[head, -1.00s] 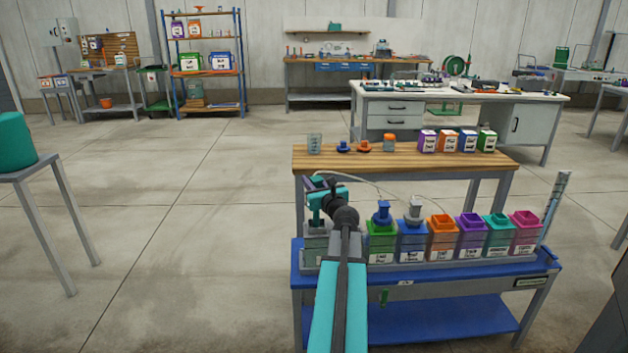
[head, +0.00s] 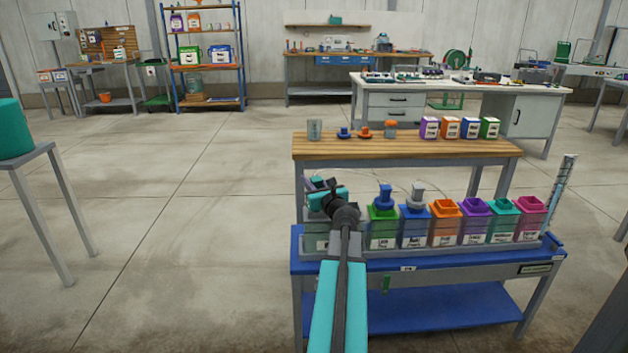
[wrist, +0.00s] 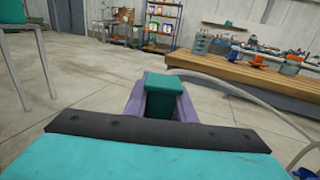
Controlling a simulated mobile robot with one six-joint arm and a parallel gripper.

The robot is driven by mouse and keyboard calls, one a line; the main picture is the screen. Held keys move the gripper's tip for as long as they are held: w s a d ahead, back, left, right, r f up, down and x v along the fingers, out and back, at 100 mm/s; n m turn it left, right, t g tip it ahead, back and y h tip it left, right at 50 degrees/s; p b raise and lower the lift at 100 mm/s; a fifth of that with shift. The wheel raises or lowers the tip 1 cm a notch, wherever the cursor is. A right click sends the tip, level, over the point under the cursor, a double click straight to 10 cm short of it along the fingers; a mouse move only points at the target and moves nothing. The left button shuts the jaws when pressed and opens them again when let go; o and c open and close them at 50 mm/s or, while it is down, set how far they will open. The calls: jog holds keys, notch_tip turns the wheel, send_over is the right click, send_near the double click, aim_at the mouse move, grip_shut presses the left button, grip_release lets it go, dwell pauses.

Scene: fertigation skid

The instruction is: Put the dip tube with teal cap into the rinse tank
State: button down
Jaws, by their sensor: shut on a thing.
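My gripper (head: 317,184) is over the left end of the blue bench in the head view. In the wrist view its purple fingers (wrist: 164,98) are shut on the teal cap (wrist: 165,84) of the dip tube. The tube below the cap is hidden. A pale thin hose (wrist: 240,90) curves off to the right of the cap. A row of open-topped tanks stands on the bench. The leftmost, a greyish clear tank (head: 315,238), is partly behind my arm, below the gripper. The labels are too small to read, so I cannot tell which is the rinse tank.
A green tank (head: 383,228) holds a blue-capped piece, and a blue tank (head: 414,228) a grey-capped one. Orange, purple, teal and pink tanks stand further right. Behind is a wooden shelf (head: 400,148) with small jars and boxes.

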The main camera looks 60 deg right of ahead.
jog(key=shift+f+b, duration=1.15)
jog(key=shift+f, duration=0.4)
jog(key=c, duration=1.4)
grip_release()
jog(key=shift+s+a, duration=0.1)
jog(key=shift+s, duration=0.05)
jog(key=shift+p+v, duration=0.55)
jog(key=shift+v, duration=3.65)
jog(key=shift+r+p, duration=0.1)
jog(key=shift+p, duration=0.7)
